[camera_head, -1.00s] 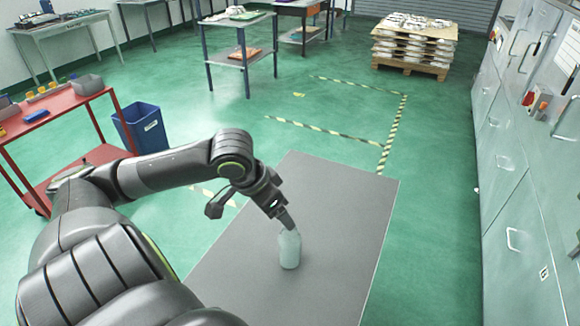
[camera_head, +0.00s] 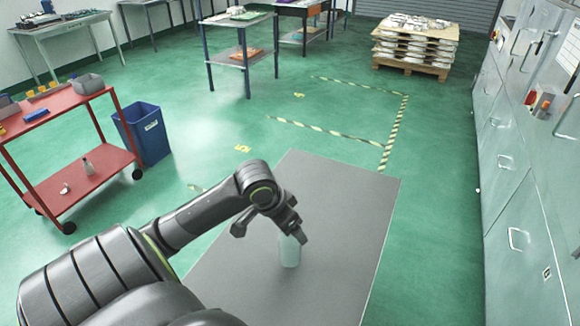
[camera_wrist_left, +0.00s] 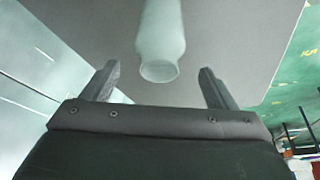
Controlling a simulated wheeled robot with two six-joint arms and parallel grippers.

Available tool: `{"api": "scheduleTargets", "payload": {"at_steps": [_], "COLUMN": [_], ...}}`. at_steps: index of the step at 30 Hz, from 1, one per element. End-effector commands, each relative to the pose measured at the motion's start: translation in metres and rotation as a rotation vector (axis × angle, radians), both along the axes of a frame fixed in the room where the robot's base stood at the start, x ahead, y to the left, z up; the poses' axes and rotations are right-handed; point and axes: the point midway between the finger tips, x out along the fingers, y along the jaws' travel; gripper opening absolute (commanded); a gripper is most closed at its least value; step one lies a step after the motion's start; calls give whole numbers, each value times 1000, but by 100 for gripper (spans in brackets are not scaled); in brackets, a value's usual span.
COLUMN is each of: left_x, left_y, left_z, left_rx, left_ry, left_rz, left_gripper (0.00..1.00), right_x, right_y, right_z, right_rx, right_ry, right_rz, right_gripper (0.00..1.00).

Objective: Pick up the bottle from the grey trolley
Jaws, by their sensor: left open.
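A pale, translucent bottle (camera_head: 290,254) stands upright on the grey trolley top (camera_head: 345,215) in the head view. My left gripper (camera_head: 295,234) is at the bottle's upper part, with the arm reaching in from the left. In the left wrist view the bottle (camera_wrist_left: 161,45) lies between and ahead of the two open fingers (camera_wrist_left: 160,85). A gap shows on both sides of the bottle, so the fingers are not closed on it. My right gripper is not in view.
A red cart (camera_head: 100,172) and a blue bin (camera_head: 144,132) stand at the left. Grey cabinets (camera_head: 515,190) line the right side. A pallet with stacked castings (camera_head: 414,42) is at the back. The trolley top around the bottle is clear.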

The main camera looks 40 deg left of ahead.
Motion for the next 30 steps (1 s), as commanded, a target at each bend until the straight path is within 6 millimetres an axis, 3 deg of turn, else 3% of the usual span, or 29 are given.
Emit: {"api": "scheduleTargets", "payload": {"at_steps": [10, 20, 30], "left_x": [12, 14, 14], "left_y": [-3, -3, -3], "left_z": [-40, -46, -45], "left_rx": [-4, 0, 0], "left_ry": [1, 0, 0], "left_rz": [3, 0, 1], "left_gripper": [80, 80, 37], "right_x": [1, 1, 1], "right_y": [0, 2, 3], "right_z": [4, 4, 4], "right_rx": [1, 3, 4], "right_ry": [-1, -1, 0], "right_rz": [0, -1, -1], "right_gripper": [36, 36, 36]}}
